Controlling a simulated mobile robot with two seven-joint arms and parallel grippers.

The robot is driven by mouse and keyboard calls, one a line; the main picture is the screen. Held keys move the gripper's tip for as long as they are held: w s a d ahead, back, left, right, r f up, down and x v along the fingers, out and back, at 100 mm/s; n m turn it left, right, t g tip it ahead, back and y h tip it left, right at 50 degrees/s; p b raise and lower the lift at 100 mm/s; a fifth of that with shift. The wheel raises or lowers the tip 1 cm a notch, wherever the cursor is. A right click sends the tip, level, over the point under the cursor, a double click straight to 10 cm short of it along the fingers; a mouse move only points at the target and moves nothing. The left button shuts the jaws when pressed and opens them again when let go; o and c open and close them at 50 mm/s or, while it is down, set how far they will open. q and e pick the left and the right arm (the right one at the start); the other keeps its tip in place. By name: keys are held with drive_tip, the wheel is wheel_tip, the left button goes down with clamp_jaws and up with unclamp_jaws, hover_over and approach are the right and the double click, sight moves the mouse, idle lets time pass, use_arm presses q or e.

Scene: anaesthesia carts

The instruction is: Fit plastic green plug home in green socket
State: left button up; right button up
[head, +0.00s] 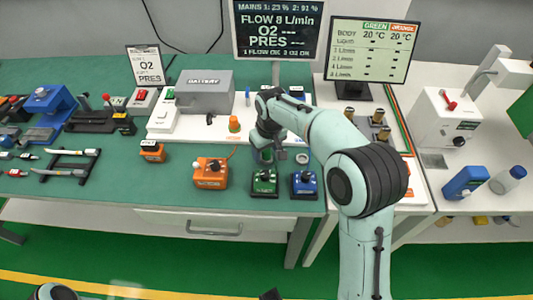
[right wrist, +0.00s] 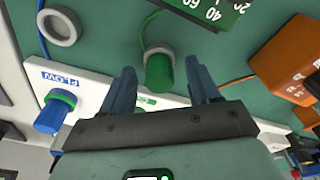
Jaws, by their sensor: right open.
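The green plug (right wrist: 159,74) is a short green cylinder with a green cord, on or just above the teal bench top in the right wrist view. My right gripper (right wrist: 163,88) is open, with one finger on each side of the plug and visible gaps to it. In the head view my right gripper (head: 275,150) is over the bench, behind the green box (head: 263,183), and largely covers the plug. A small green label (right wrist: 146,101) shows on the white strip beside the plug. The green socket itself cannot be made out; my gripper may hide it. My left gripper is not in view.
A blue box (head: 304,184) and an orange box (head: 211,173) flank the green box. A grey ring (right wrist: 60,28) lies on the bench. A blue cylinder with a green rim (right wrist: 54,112) stands by the FLOW label. The grey battery box (head: 205,92) stands behind.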

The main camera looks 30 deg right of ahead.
drive_tip(key=c, duration=1.1)
drive_tip(key=shift+r, duration=0.15)
